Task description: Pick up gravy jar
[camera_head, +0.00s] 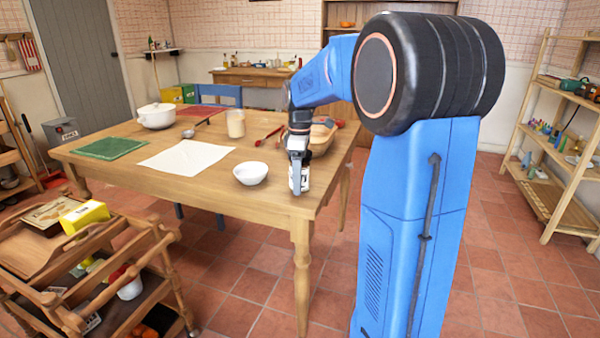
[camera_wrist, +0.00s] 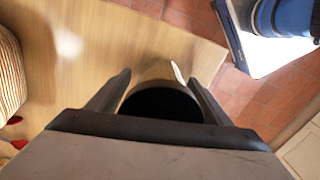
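The gravy jar (camera_head: 304,181), small with a pale label, stands upright at the near right corner of the wooden table. In the wrist view its round dark top (camera_wrist: 160,104) sits between the two fingers, and a bit of white label shows past it. My gripper (camera_head: 297,161) points down over the jar, with one finger on each side of it (camera_wrist: 160,82). The fingers look very close to the jar's sides. I cannot tell whether they press on it. My gripper hides the jar's upper part in the head view.
A white bowl (camera_head: 250,173) stands just left of the jar. A wooden basket (camera_head: 321,139) is behind my gripper. A glass jar (camera_head: 235,123), white pot (camera_head: 157,115), white cloth (camera_head: 187,158) and green mat (camera_head: 110,147) lie farther left. The table's edge (camera_head: 283,208) is very close to the jar.

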